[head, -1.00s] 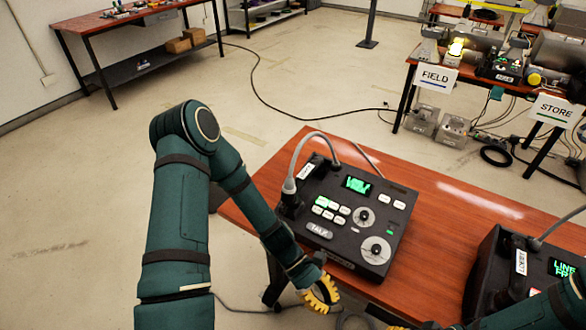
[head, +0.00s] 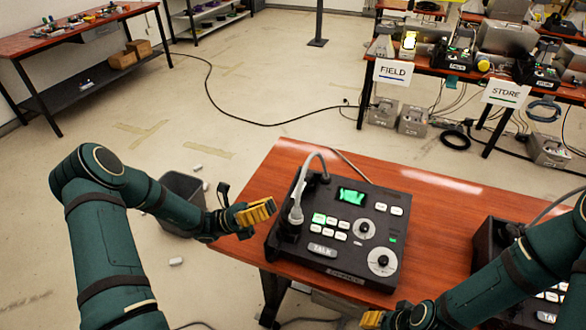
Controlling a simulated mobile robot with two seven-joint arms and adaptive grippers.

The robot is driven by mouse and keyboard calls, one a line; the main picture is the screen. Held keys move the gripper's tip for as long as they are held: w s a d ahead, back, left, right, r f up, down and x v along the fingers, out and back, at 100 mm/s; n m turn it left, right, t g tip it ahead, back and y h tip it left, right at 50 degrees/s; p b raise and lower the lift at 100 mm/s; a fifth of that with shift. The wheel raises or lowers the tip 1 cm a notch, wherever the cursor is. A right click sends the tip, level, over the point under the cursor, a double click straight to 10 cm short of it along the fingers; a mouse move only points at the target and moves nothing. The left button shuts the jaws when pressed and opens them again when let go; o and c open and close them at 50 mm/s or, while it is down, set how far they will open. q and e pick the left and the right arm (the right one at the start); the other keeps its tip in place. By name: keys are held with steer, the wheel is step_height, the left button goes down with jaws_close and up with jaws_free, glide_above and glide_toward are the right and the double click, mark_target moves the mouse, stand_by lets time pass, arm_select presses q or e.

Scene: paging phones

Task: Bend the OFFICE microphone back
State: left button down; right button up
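The black OFFICE paging phone (head: 325,262) sits on the red-brown table, with a lit green screen, several buttons and two round dials. Its front label is only partly readable. Its grey gooseneck microphone (head: 297,190) arches from the back edge and bends down over the left side, with the head (head: 296,215) low near the dark left block. My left gripper (head: 262,211), with yellow fingers, is just left of the phone and the microphone head, apart from them. Its fingers overlap, so their opening is unclear. My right gripper (head: 372,320) shows only partly at the bottom edge.
A second phone (head: 490,245) stands at the right of the table (head: 440,190), partly behind my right arm. A grey bin (head: 182,190) and small white pieces lie on the floor at left. FIELD (head: 393,72) and STORE (head: 506,93) signs hang on the table behind.

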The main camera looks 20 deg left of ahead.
arm_select(q)
steer(key=shift+w+a+r+n+t, duration=0.15)
steer(key=shift+a+r+n+t, duration=0.2)
steer(key=shift+a, duration=0.3)
steer(key=w+a+r+x, duration=0.1)
steer(key=r+x, duration=0.1)
steer(key=x, duration=1)
steer(key=shift+r, duration=0.3)
steer(key=shift+w, duration=0.1)
